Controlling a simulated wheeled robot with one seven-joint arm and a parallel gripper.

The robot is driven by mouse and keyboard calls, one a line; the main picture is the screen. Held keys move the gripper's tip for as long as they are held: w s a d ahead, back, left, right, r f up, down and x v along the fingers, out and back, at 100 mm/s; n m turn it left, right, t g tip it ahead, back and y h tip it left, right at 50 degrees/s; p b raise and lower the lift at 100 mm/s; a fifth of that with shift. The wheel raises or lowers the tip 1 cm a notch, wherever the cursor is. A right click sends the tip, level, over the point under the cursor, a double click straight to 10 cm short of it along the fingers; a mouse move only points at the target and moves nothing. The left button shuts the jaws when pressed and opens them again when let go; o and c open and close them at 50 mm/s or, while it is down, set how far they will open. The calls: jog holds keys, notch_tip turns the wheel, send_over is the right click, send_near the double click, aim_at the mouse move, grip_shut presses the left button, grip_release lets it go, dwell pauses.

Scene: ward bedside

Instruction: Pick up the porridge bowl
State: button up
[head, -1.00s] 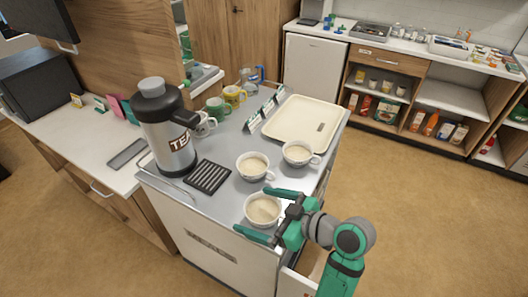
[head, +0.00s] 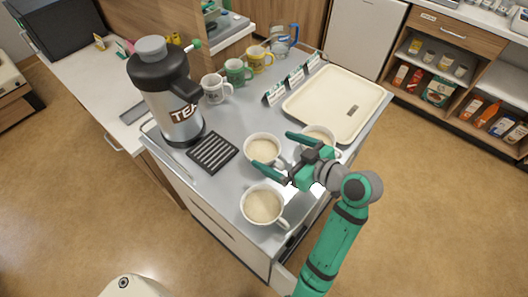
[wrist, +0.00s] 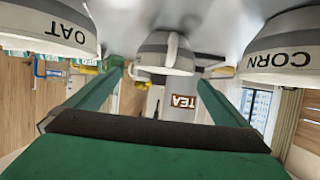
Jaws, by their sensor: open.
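Three white-and-grey handled bowls with pale contents stand on the trolley top. The middle bowl (head: 262,149) is between the open fingers of my gripper (head: 271,150), which holds nothing. In the wrist view, which is upside down, the middle bowl (wrist: 165,56) has its handle towards my gripper (wrist: 157,82), and I can read no label on it. The right bowl (head: 321,134), partly behind my gripper, reads OAT in the wrist view (wrist: 48,30). The front bowl (head: 262,205) reads CORN there (wrist: 285,50). I cannot tell which is the porridge bowl by name.
A TEA flask (head: 170,95) and a black slotted mat (head: 212,152) are left of the bowls. Several mugs (head: 237,72), a blue-handled jug (head: 283,40) and small cards (head: 294,77) stand behind. A cream tray (head: 365,105) lies at the back right of the trolley top (head: 225,185).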

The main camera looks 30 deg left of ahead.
aim_at(251, 142)
jog(key=shift+s+f+x, duration=0.15)
jog(key=shift+s+x, duration=0.05)
jog(key=shift+x, duration=1.3)
jog(key=shift+s+f+x, duration=0.15)
jog(key=shift+x, duration=1.35)
jog(key=c, duration=1.3)
